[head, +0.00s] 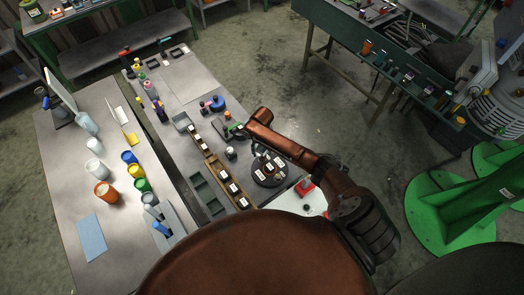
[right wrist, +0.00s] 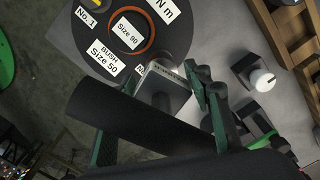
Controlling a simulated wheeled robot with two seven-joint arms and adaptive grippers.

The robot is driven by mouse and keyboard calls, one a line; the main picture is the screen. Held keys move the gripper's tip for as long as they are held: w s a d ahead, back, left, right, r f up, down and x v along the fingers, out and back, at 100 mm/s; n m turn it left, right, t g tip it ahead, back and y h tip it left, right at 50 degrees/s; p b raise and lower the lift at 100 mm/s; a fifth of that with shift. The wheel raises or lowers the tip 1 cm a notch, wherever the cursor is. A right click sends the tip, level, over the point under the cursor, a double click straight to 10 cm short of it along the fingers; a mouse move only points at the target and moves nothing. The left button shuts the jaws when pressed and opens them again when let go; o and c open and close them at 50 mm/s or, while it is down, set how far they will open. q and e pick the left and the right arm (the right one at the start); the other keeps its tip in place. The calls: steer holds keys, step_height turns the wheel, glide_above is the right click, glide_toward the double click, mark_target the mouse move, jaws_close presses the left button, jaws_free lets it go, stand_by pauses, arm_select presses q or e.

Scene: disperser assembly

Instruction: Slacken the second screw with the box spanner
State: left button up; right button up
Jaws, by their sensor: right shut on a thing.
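My right gripper (head: 238,131) is over the middle table, just behind the round dark turntable (head: 269,169). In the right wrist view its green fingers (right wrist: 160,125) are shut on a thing. A thick dark tube (right wrist: 130,118), which looks like the box spanner, lies across between the fingers. A grey block with a small label (right wrist: 167,92) shows between the fingertips; I cannot tell whether they touch it. The turntable, with labels such as "Size 90" and "BUSH Size 50", shows beside the fingers (right wrist: 95,22). I cannot make out the screws. My left gripper is not in view.
A white-capped dark part (right wrist: 258,78) stands near the fingers. A wooden rack (head: 213,165) with labelled parts and green trays (head: 203,190) are left of the turntable. A red part (head: 304,187) sits to its right. The table's far part holds a bare grey plate (head: 190,85).

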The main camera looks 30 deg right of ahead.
steer(key=shift+w+f+b, duration=0.1)
steer(key=shift+f+b, duration=0.3)
steer(key=shift+f, duration=0.6)
steer(key=n, duration=0.5)
steer(key=shift+d+r+n, duration=0.1)
steer(key=shift+n, duration=0.3)
steer(key=n, duration=0.5)
steer(key=shift+d, duration=0.1)
steer(key=shift+p, duration=0.4)
steer(key=shift+r+p, duration=0.3)
steer(key=shift+r, duration=2.15)
